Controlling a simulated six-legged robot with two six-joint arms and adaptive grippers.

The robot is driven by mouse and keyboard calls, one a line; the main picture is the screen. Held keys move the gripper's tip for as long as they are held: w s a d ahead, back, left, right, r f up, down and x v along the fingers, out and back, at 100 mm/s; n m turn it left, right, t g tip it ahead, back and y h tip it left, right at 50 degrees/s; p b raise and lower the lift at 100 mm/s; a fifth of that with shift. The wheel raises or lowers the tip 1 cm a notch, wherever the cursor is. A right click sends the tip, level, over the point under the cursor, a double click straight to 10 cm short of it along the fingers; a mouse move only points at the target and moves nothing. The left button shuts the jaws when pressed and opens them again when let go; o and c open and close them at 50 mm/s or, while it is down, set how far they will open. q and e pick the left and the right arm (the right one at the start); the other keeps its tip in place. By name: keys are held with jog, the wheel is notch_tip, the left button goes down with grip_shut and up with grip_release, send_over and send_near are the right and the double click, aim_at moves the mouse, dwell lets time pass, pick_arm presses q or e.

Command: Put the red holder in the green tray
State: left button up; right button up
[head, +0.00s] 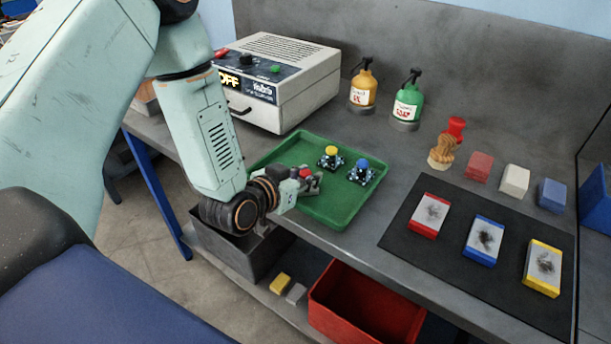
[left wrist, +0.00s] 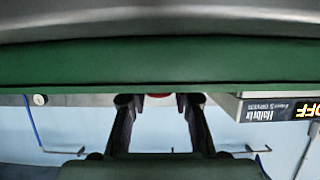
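The green tray (head: 342,212) lies on the bench, its near edge close to the bench's front edge. My left gripper (head: 306,183) reaches low over the tray's left part. The red holder (head: 305,173) is at its fingertips; mostly its red top shows, the rest being hidden by the gripper. In the left wrist view, a bit of red (left wrist: 158,95) shows between the two separated fingertips, with a small gap at each side. The yellow holder (head: 331,151) and the blue holder (head: 362,164) stand in the tray to the right. My right gripper is not in view.
A power unit (head: 290,92) reading OFF stands behind the tray. Yellow (head: 363,90) and green (head: 407,103) bottles stand at the back. A dark mat (head: 455,268) with several coloured blocks lies to the right. A red bin (head: 365,305) is below the bench.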

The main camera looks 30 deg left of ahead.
pick_arm(q)
jog(key=o, duration=0.3)
jog(key=shift+s+d, duration=0.1)
jog(key=shift+d, duration=0.2)
jog(key=shift+a+r, duration=0.1)
jog(key=shift+a, duration=0.1)
jog(key=shift+r, duration=0.15)
jog(key=p+v, duration=0.3)
jog(key=v, duration=0.6)
jog(key=shift+p+v, duration=0.7)
jog(key=shift+v, duration=0.75)
